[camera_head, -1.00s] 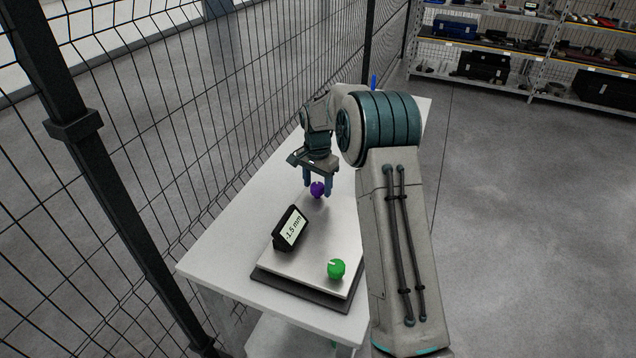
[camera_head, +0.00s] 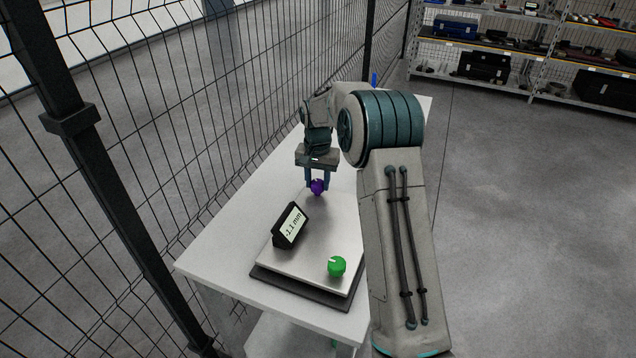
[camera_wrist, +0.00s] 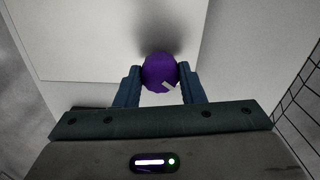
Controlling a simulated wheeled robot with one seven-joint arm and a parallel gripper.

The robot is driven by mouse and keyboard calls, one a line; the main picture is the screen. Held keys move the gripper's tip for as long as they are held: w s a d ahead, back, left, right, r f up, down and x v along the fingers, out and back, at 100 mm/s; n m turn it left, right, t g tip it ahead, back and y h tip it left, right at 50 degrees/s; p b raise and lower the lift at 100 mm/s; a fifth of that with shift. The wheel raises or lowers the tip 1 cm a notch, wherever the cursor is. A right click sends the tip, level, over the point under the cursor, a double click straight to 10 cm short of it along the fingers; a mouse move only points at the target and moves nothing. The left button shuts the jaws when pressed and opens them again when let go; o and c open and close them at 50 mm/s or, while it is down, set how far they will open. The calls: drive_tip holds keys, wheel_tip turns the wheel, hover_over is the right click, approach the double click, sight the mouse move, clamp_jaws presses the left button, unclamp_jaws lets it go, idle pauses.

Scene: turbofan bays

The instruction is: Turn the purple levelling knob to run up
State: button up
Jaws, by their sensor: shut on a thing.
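The purple knob (camera_head: 317,187) stands at the far end of the levelling plate (camera_head: 325,238). My gripper (camera_head: 318,182) reaches down over it and is shut on it, one blue finger on each side. In the wrist view the purple knob (camera_wrist: 159,72) sits between the two fingertips (camera_wrist: 160,76), with a white pointer mark on its lower right. A small black display (camera_head: 291,226) on the plate reads -1.1 mm. A green knob (camera_head: 337,266) with a pale mark stands at the plate's near corner, apart from my gripper.
The plate lies on a white table (camera_head: 225,245). A black wire fence (camera_head: 190,130) runs close along the table's left side. Shelves (camera_head: 520,60) with cases stand at the back right. The floor (camera_head: 530,230) to the right is clear.

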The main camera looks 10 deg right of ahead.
sight(317, 183)
drive_tip(key=n, duration=0.3)
drive_tip(key=shift+n+b, duration=0.3)
drive_tip(key=shift+b, duration=0.05)
drive_tip(key=shift+n, duration=1.8)
drive_tip(key=o, duration=1)
drive_tip(key=shift+r, duration=0.1)
wheel_tip(317, 183, up, 14)
drive_tip(key=shift+f+b, duration=0.1)
drive_tip(key=shift+b, duration=0.75)
drive_tip(key=shift+s, duration=0.1)
